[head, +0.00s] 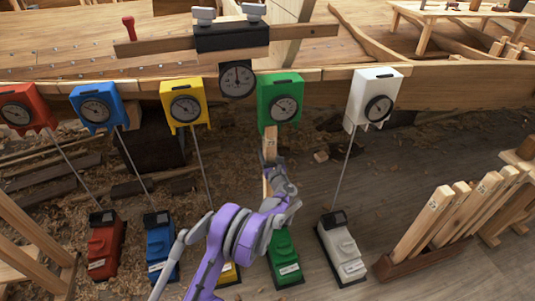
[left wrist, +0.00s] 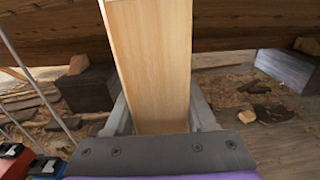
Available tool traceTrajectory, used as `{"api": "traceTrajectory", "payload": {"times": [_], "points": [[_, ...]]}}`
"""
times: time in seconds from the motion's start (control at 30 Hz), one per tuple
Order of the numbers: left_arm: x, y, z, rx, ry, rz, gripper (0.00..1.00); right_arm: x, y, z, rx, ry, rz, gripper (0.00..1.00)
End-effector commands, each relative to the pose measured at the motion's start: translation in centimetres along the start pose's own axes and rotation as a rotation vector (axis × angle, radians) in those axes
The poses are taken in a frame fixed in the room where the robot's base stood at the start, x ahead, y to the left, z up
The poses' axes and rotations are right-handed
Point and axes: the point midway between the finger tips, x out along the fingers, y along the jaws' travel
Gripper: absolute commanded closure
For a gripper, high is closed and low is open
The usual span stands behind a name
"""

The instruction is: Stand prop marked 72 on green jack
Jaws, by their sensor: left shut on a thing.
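The prop (head: 270,146), a pale wooden post with a small mark near its top that looks like 72, stands about upright below the green dial box (head: 280,101). My left gripper (head: 278,186) is shut on it. The prop (left wrist: 152,60) also fills the middle of the left wrist view, between the two grey fingers (left wrist: 160,120). The green jack (head: 284,258) is on the floor below, partly behind my purple arm. The prop's lower end is hidden, so I cannot tell whether it touches the jack. My right gripper is not in view.
Red (head: 104,245), blue (head: 160,250), yellow (head: 229,274) and white (head: 341,250) jacks stand in a row, with thin rods rising toward matching dial boxes on the hull (head: 440,95). A wooden rack (head: 420,262) at right holds several props. Dark blocks and wood chips lie behind.

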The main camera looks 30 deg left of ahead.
Motion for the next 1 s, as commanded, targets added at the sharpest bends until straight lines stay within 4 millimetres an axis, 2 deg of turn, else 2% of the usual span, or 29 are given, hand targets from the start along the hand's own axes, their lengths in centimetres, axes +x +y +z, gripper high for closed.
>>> {"api": "traceTrajectory", "payload": {"times": [0.07, 0.1, 0.27, 0.53, 0.67, 1.0], "points": [[0.0, 0.0, 0.1, 0.001, -0.001, 0.001, 1.0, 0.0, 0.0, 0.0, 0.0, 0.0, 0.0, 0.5], [0.0, 0.0, 0.1, 0.001, -0.001, 0.001, 0.37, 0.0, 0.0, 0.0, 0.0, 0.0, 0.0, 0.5], [0.0, 0.0, 0.0, 0.001, -0.001, 0.001, 0.09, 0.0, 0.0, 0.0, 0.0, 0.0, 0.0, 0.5], [-0.1, 0.0, -0.1, -0.001, 0.001, 0.0, 0.09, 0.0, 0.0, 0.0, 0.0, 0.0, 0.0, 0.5], [-0.9, 0.0, 0.0, 0.0, 0.0, -0.001, 0.09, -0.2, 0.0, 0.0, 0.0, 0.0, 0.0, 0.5], [-7.4, -0.1, 0.1, -0.001, 0.0, -0.002, 0.09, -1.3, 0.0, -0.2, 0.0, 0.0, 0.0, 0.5]]}}
